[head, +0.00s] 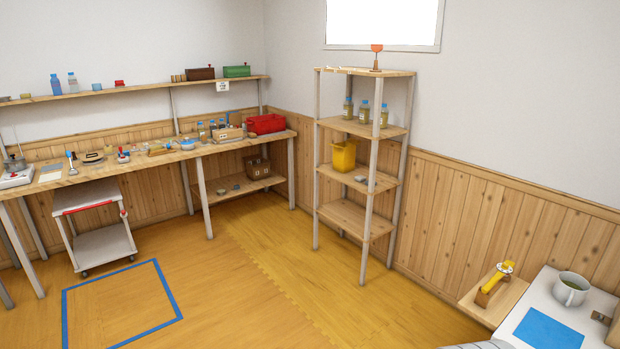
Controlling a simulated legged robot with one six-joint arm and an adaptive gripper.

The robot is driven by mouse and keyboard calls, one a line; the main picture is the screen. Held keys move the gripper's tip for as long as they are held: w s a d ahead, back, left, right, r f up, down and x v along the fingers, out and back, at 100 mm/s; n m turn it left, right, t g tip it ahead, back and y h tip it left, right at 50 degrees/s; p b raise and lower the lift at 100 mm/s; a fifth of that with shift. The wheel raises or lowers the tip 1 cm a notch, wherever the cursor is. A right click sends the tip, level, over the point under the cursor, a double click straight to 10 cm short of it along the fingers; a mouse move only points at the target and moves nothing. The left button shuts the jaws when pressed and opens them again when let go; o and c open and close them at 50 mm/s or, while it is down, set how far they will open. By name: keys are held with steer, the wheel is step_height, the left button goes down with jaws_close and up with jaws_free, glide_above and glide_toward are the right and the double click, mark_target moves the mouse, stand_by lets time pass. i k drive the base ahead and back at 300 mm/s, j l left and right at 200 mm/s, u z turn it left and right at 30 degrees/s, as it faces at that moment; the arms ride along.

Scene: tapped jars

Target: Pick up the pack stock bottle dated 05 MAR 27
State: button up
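Three bottles with blue caps and yellowish contents stand in a row on the upper board of the shelf rack: a left bottle (348,109), a middle bottle (364,113) and a right bottle (383,116). Several small blue-capped bottles (201,131) stand on the long workbench beside a wooden box. Two bluish bottles (56,85) stand on the wall shelf at the left. No date can be read on any bottle, so I cannot tell which is dated 05 MAR 27. My gripper is not in view.
The shelf rack (350,218) holds a yellow bin (343,156). A red crate (266,124) is on the workbench (130,163). A white cart (103,243) stands below. A table with a mug (570,290) is at right. The floor before the rack is clear.

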mark_target(347, 105)
steer(key=i+z, duration=0.1)
steer(key=i, duration=1.35)
steer(key=i+z, duration=0.15)
steer(key=i, duration=0.6)
steer(key=i+j, duration=0.2)
steer(key=i, duration=0.5)
steer(key=i+j+z, duration=0.15)
steer(key=i, duration=0.6)
steer(key=i+j+z, duration=0.25)
steer(key=i, duration=0.25)
steer(key=i+j+z, duration=0.25)
steer(key=i, duration=0.2)
